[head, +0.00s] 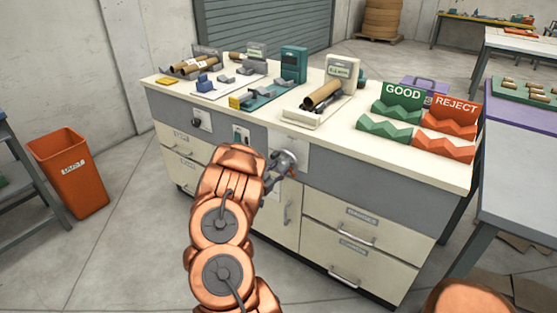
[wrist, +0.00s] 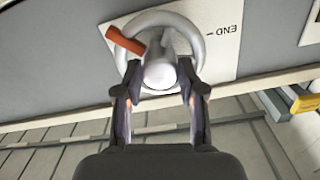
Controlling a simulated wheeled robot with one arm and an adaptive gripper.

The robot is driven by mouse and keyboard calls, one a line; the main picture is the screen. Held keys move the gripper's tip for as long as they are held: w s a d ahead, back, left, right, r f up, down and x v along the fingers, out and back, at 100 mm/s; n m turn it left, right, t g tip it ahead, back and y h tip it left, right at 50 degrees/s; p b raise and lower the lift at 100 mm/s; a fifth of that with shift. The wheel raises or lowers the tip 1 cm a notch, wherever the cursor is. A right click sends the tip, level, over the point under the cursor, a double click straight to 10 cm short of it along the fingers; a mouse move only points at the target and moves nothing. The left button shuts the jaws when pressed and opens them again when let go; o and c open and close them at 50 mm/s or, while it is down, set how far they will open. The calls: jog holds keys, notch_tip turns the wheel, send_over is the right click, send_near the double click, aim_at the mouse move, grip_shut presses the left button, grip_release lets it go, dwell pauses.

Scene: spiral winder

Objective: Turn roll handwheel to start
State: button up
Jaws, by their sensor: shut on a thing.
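The roll handwheel is a grey metal wheel with a round hub on a white plate on the front of the workbench. In the head view the handwheel (head: 288,161) is partly hidden by my gripper (head: 274,176). In the wrist view the handwheel (wrist: 193,38) is at top centre, and my gripper (wrist: 160,92) is shut on its hub, one finger on each side. An orange pointer (wrist: 125,40) sticks out to the upper left of the hub. No start mark is visible.
The workbench (head: 375,190) has drawers below and fixtures with cardboard tubes on top. Green GOOD (head: 402,98) and red REJECT (head: 455,110) racks stand at its right end. An orange bin (head: 70,170) stands on the left, with open floor between it and the bench.

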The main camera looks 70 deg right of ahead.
jog(key=n+p, duration=0.1)
jog(key=p, duration=0.1)
jog(key=n+p, duration=0.2)
jog(key=shift+s+r+n+p, duration=0.2)
jog(key=shift+n+p, duration=0.1)
jog(key=shift+p, duration=0.1)
jog(key=n+p, duration=0.3)
jog(key=p, duration=0.1)
jog(key=shift+a+f+n, duration=0.1)
jog(key=shift+n, duration=0.2)
jog(key=n+p, duration=0.4)
jog(key=shift+s+n, duration=0.15)
jog(key=shift+n, duration=0.15)
jog(key=n+p, duration=0.2)
jog(key=shift+n, duration=0.4)
jog(key=n+p, duration=0.1)
jog(key=n, duration=0.1)
jog(key=shift+s+n, duration=0.1)
jog(key=shift+n, duration=0.2)
jog(key=n+p, duration=0.1)
jog(key=n, duration=0.2)
jog(key=shift+n, duration=0.3)
jog(key=n+p, duration=0.1)
jog(key=n, duration=0.2)
jog(key=shift+n, duration=0.3)
jog(key=shift+r+n+p, duration=0.2)
jog(key=shift+n+p, duration=0.1)
jog(key=shift+n, duration=1.2)
